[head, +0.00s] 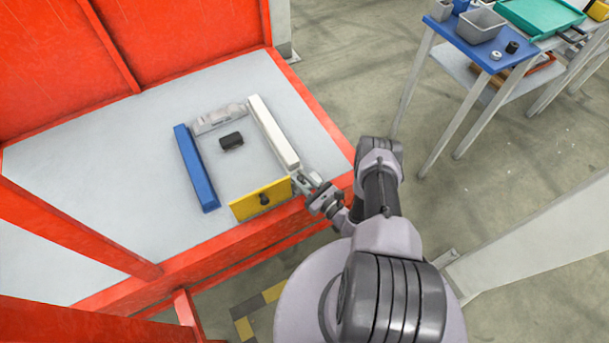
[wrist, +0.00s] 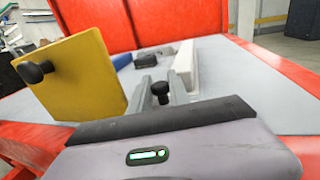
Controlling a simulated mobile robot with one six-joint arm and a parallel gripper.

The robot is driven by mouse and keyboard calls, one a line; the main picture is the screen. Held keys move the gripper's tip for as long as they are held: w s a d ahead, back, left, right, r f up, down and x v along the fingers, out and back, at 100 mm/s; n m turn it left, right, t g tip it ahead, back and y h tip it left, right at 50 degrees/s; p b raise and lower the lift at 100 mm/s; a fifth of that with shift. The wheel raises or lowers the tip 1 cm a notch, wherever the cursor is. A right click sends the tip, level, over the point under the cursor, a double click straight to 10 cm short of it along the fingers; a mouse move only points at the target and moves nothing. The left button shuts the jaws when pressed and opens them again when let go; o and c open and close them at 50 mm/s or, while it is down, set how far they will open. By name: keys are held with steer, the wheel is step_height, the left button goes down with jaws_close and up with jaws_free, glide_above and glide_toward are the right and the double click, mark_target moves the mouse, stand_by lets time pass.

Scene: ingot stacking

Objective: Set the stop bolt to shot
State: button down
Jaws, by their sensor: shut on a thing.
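The yellow gate plate (head: 258,199) stands at the front of a low frame on the grey bench, with a black knob on its face; it fills the left of the wrist view (wrist: 85,75). The stop bolt's black knob (wrist: 160,89) shows between my grey fingers in the wrist view. My gripper (head: 307,183) is at the right end of the yellow plate, near the front end of the white bar (head: 273,132), and is shut on the bolt knob. The bolt's rod and its seat are hidden, so I cannot tell its position.
A blue bar (head: 196,168) forms the frame's left side and a grey piece (head: 219,118) its back. A black block (head: 231,141) lies inside. Red rails and panels surround the bench (head: 90,190). A blue table (head: 482,38) with bins stands apart at upper right.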

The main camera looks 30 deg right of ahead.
steer(key=shift+a, duration=0.2)
steer(key=c, duration=1.2)
jaws_free()
steer(key=shift+a, duration=0.1)
steer(key=shift+s, duration=0.15)
steer(key=p+v, duration=0.4)
steer(key=v, duration=1.3)
